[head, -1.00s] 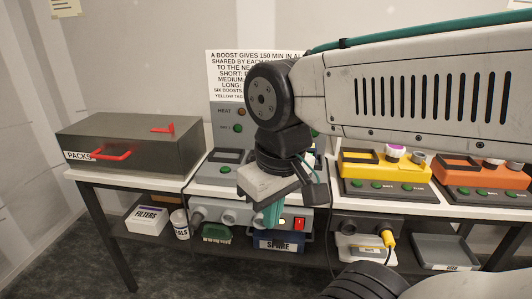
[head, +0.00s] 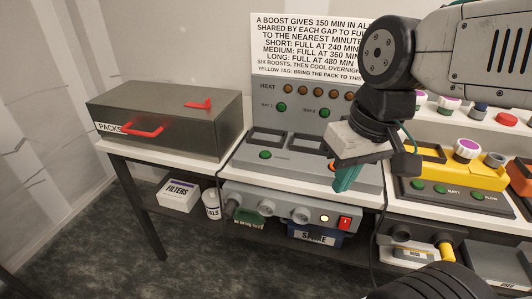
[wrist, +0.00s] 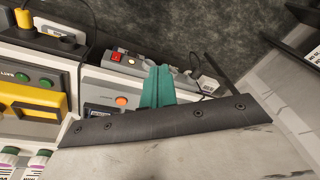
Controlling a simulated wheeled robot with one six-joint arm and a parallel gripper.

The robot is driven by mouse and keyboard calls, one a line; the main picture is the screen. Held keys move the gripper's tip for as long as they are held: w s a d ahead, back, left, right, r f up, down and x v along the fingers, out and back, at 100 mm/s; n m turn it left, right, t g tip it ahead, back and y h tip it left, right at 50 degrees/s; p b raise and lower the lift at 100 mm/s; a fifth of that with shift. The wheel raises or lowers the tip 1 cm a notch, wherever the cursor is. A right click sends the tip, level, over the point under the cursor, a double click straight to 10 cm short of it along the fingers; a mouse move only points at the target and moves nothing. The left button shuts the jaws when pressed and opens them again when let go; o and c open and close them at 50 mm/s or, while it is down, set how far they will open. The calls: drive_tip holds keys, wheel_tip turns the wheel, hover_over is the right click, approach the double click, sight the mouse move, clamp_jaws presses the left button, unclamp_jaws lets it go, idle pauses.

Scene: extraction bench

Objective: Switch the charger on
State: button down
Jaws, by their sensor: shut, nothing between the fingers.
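The charger (head: 262,176) is a grey unit on the bench with two empty-looking bays, round green buttons and an orange button (head: 331,167). A grey panel (head: 270,207) below the bench edge carries round knobs, a lit yellowish lamp (head: 325,217) and a red rocker switch (head: 345,223). The switch also shows in the wrist view (wrist: 117,56). I cannot tell which way it is set. My gripper (head: 342,184) has teal fingers, shut and empty, pointing down above the switch and apart from it. The fingers also show in the wrist view (wrist: 158,72).
A dark box labelled PACKS (head: 165,115) with red handles stands at the left. A yellow unit (head: 482,176) stands on the right. Below are a FILTERS box (head: 178,196), a white tub (head: 211,204) and a blue SPARE box (head: 313,237). A dark cable hangs beside the switch.

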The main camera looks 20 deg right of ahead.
drive_tip(key=w+a+t+y, duration=0.1)
drive_tip(key=w+a+y, duration=0.25)
drive_tip(key=w, duration=0.55)
drive_tip(key=m+t, duration=0.3)
drive_tip(key=t, duration=0.2)
hover_over(268, 155)
wheel_tip(268, 155, down, 6)
drive_tip(key=shift+w, duration=0.1)
drive_tip(key=shift+f, duration=4.45)
drive_tip(key=shift+f, duration=0.1)
drive_tip(key=shift+f, duration=0.3)
